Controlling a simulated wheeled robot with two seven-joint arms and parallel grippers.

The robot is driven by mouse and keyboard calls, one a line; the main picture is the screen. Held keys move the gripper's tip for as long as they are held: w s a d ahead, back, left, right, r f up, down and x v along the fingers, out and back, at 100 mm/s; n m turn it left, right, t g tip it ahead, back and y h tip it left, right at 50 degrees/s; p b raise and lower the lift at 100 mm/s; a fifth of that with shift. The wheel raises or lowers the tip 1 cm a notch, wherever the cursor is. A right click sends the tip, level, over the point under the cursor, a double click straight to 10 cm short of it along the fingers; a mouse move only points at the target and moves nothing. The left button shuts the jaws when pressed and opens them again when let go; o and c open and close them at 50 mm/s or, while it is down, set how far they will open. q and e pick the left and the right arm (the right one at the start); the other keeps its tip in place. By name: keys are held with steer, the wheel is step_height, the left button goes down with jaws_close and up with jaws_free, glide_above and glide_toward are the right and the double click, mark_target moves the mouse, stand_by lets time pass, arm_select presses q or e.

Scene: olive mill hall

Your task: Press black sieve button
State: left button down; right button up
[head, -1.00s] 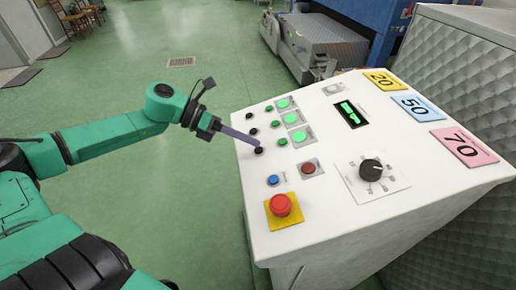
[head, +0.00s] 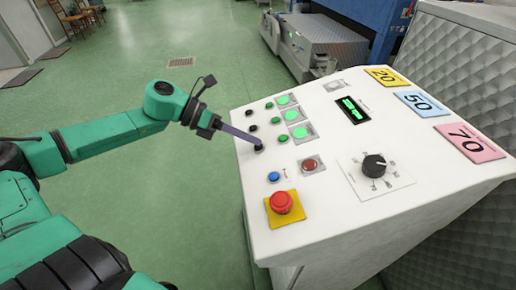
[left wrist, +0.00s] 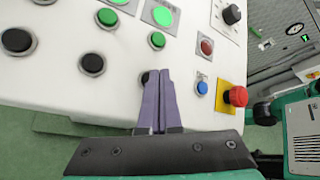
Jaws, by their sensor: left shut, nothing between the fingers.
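Three black buttons run down the left edge of the white control panel (head: 330,210): a far one (head: 249,115), a middle one (head: 254,127) and a near one (head: 258,149). I cannot read which is the sieve button. My left gripper (head: 261,144) is shut and empty, its long purple-grey fingers pointing at the near black button. The fingertips overlap that button; I cannot tell whether they touch it. In the left wrist view the fingers (left wrist: 158,73) partly hide the near black button (left wrist: 146,77). The other black buttons lie clear to the left. My right gripper is not in view.
Green buttons (head: 282,138) and lit green squares (head: 299,132) stand beside the black ones. A blue button (head: 274,177), a red button (head: 310,164), a red emergency stop (head: 282,202) and a rotary knob (head: 374,165) are nearby. Open green floor lies left of the panel.

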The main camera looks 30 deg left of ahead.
arm_select(q)
steer(key=shift+f+b, duration=0.4)
steer(key=shift+b, duration=0.4)
stand_by(0.9)
steer(key=shift+a+r+p, duration=0.1)
steer(key=shift+r+p, duration=0.65)
steer(key=shift+p, duration=0.2)
steer(key=shift+r+p, duration=0.3)
steer(key=shift+p, duration=0.05)
steer(key=r+p, duration=0.1)
steer(key=p, duration=0.1)
steer(key=r+p, duration=0.1)
steer(key=p, duration=0.1)
steer(key=s+a+r+p, duration=0.1)
steer(key=r+p, duration=0.1)
steer(key=shift+a+r, duration=0.1)
